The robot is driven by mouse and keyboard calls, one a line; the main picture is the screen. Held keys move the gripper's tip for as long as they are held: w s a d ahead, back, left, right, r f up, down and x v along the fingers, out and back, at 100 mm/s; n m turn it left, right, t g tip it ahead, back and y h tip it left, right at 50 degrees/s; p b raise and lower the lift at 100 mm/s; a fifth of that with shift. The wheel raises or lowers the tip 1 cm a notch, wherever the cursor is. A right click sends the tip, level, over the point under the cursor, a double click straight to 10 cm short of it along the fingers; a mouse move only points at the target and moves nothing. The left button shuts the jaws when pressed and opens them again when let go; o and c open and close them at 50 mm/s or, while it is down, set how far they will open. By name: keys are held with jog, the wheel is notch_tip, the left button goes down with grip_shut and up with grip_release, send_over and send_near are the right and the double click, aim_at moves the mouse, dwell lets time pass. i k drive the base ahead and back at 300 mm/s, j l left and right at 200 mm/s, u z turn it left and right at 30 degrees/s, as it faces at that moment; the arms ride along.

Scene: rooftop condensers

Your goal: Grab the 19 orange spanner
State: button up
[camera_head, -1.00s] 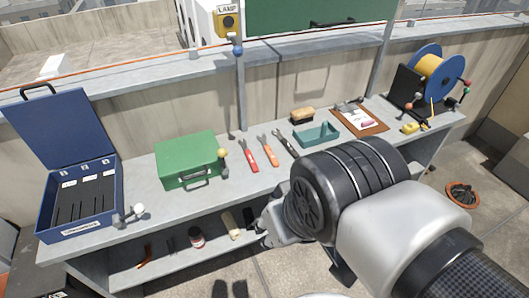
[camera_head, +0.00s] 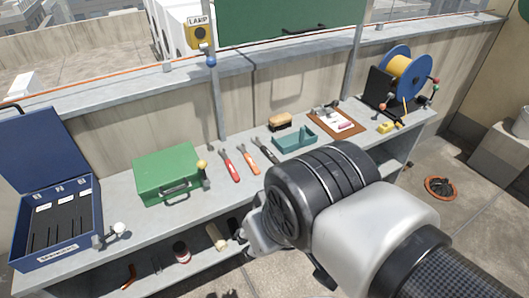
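An orange-handled spanner (camera_head: 249,159) lies on the grey bench, between a red-handled spanner (camera_head: 229,164) on its left and a black-handled spanner (camera_head: 266,150) on its right. Any size marking is too small to read. My gripper (camera_head: 250,240) is in front of the bench's front edge, below and nearer than the spanners, and apart from them. My own arm hides much of it, so its opening cannot be made out.
A green case (camera_head: 168,174) stands left of the spanners, with a yellow-knobbed post (camera_head: 203,166) beside it. A teal tray (camera_head: 295,139), a brush (camera_head: 281,121) and a clipboard (camera_head: 337,123) lie to the right. An open blue case (camera_head: 60,222) stands far left.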

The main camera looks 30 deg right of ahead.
aim_at(253, 166)
jog(key=i+l+z, duration=0.35)
jog(key=i, duration=0.35)
jog(key=i+l+z, duration=0.2)
jog(key=i+l, duration=0.1)
jog(key=i, duration=0.05)
